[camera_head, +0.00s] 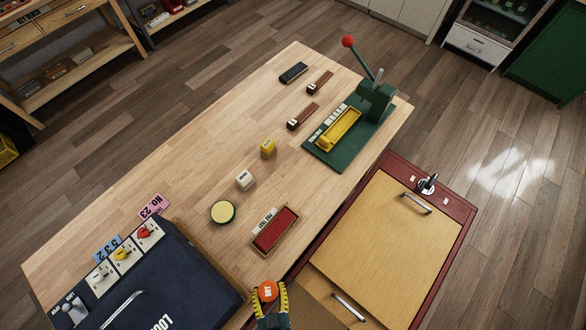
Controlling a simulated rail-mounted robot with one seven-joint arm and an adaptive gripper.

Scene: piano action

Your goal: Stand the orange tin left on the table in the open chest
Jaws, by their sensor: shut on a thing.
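My gripper (270,292) is at the bottom centre, with yellow-and-black fingers closed on both sides of an orange tin (267,289). The tin's round orange top faces the camera and bears white lettering; its lower part is hidden by the fingers. The gripper is near the table's front edge, beside the red-framed chest (447,248). The chest has a pale wooden panel with a metal handle. A second handle (348,307) shows nearer, by a brown area; I cannot tell the chest's inside from this view.
The wooden table (190,140) carries a red tray (275,231), a round yellow-topped tin (223,212), a white block (245,180), a yellow block (268,148) and a green lever press (374,103). A dark navy case (165,290) with switches stands at lower left.

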